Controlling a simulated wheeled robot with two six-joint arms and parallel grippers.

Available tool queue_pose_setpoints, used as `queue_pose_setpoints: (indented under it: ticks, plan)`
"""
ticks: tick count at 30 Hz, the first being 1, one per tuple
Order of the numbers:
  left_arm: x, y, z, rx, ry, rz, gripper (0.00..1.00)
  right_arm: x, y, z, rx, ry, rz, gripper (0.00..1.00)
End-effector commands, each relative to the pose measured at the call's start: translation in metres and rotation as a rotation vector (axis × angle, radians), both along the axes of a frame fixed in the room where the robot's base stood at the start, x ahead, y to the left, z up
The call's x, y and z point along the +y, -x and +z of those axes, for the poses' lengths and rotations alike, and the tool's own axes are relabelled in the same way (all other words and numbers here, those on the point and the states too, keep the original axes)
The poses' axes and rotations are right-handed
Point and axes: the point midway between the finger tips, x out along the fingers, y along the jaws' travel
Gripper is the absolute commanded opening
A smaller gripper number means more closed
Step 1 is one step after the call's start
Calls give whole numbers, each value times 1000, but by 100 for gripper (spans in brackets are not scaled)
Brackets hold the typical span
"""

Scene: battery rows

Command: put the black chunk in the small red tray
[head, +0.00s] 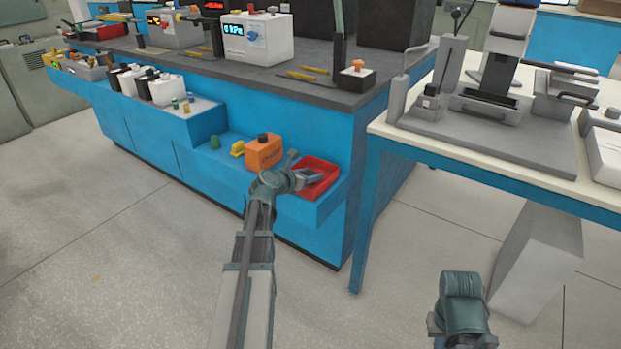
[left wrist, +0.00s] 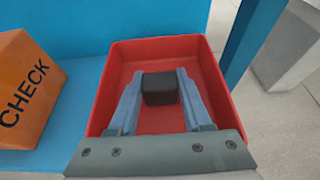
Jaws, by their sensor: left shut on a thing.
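The small red tray (head: 329,168) sits at the right end of the low blue shelf in the head view. It also fills the middle of the left wrist view (left wrist: 206,62). My left gripper (head: 308,177) is over the tray. In the left wrist view its two blue-grey fingers (left wrist: 160,88) are shut on the black chunk (left wrist: 159,83). The chunk shows within the outline of the tray; I cannot tell whether it touches the tray floor. The chunk is not clear in the head view. My right arm shows at the lower right, but its fingertips are not visible.
An orange box marked CHECK (head: 264,151) stands left of the tray, also in the left wrist view (left wrist: 28,95). A yellow item (head: 238,148) lies farther left on the shelf. A table with grey equipment (head: 495,120) stands to the right. The floor in front is clear.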

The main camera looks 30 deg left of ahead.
Motion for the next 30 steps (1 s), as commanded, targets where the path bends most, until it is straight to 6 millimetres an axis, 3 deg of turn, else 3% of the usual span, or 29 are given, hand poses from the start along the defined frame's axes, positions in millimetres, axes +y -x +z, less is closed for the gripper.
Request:
queue_pose_setpoints:
  ticks: [5, 6, 11, 22, 30]
  plan:
    - [0, 0, -4, 0, 0, 0, 0, 0, 0, -4, 0, 0, 0, 0]
    - [0, 0, -4, 0, 0, 0, 51, 0, 0, -4, 0, 0, 1, 0]
    - [0, 0, -3, 0, 0, 0, 79, 0, 0, -3, 0, 0, 1, 0]
    - [0, 0, 3, 0, 0, 0, 79, 0, 0, 3, 0, 0, 0, 0]
    - [3, 49, 24, 0, 1, 4, 79, -1, 0, 24, 1, 3, -4, 0]
